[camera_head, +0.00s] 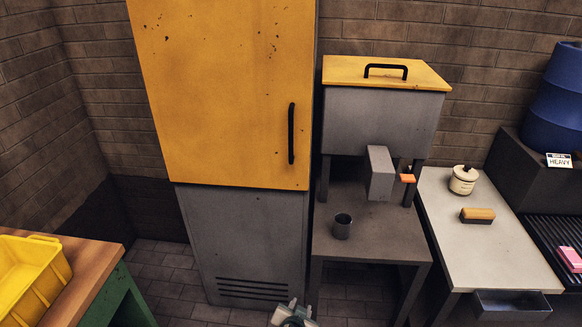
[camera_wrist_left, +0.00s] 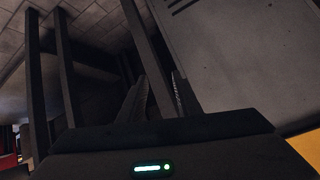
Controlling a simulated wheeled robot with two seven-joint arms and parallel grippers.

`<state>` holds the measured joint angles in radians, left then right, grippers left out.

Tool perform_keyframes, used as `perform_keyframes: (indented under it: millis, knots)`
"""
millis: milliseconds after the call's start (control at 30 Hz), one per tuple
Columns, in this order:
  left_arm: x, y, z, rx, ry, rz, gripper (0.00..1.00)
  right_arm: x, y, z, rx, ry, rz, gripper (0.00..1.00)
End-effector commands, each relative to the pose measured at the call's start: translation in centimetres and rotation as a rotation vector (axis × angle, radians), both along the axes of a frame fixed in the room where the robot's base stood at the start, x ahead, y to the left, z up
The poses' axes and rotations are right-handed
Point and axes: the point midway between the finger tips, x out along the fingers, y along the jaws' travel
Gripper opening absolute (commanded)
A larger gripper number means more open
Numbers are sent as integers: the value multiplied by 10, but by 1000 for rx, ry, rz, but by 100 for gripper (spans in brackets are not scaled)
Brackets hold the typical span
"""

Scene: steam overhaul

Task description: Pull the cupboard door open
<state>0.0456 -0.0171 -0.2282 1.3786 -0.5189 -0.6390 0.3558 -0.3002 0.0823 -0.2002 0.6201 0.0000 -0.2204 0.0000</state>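The cupboard is tall, with a yellow, speckled door (camera_head: 225,90) that is shut. Its black vertical handle (camera_head: 291,133) is near the door's right edge. In the left wrist view, a corner of yellow (camera_wrist_left: 303,125), seemingly the door, shows at lower right. My left gripper (camera_wrist_left: 163,85) has its two dark fingers apart with nothing visible between them. In the head view only a white and grey part of my left arm shows at the bottom edge, below and in front of the cupboard, well away from the handle. My right gripper is not in view.
The grey vented lower cupboard (camera_head: 245,245) stands under the door. To its right, a dark table (camera_head: 385,240) carries a mug (camera_head: 342,226) and a yellow-lidded hopper (camera_head: 380,120). A workbench with a yellow bin (camera_head: 30,280) is at left. Floor shows between bench and cupboard.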

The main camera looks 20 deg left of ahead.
Motion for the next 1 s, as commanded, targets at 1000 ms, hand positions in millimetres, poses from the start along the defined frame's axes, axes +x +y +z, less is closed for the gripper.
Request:
perform_keyframes:
  millis: [1000]
  knots:
    - [86, 46, 463, -92, -741, 387, 31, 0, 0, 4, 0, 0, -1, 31]
